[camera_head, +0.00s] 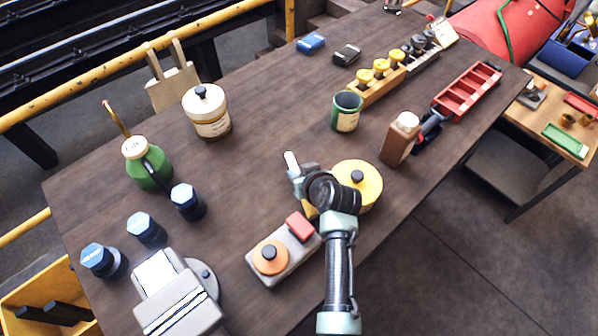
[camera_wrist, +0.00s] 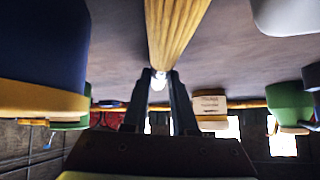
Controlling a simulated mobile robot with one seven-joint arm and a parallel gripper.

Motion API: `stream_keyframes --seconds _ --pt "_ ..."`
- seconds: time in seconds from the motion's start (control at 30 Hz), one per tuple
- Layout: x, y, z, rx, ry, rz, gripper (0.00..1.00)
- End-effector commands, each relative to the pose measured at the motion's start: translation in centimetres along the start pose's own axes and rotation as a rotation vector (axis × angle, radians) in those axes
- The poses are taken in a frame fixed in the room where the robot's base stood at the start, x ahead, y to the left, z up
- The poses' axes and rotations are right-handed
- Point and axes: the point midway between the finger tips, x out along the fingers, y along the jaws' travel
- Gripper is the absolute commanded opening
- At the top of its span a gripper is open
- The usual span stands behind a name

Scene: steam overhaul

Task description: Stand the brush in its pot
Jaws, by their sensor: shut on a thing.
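In the wrist view, my gripper (camera_wrist: 158,98) is shut on the brush, whose wooden handle (camera_wrist: 176,30) runs from the fingertips to the top edge. A pale end shows between the fingers. The brush's bristles cannot be made out, and my wrist hides most of it in the head view. The pot, a green open cup with a cream label (camera_head: 346,112), stands upright on the table, beyond and right of my gripper. No brush shows in it.
The yellow-lidded tin (camera_head: 362,178) stands close right of my gripper. A cream jar (camera_head: 207,113) stands at left.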

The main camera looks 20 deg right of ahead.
Motion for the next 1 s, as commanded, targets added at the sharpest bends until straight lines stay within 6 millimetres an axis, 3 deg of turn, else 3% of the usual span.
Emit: stream_keyframes --seconds 0.27,0.3,0.47,0.77,1.0 --pt "0.2 0.1 0.2 0.000 0.001 0.000 0.00" --pt "0.2 0.0 0.2 0.000 0.001 0.000 0.30" --pt "0.1 0.0 0.1 0.000 0.001 0.000 0.56" --pt "0.0 0.0 0.0 0.001 0.001 0.000 0.56" --pt "-1.9 0.0 -0.1 0.002 0.002 0.000 0.56"
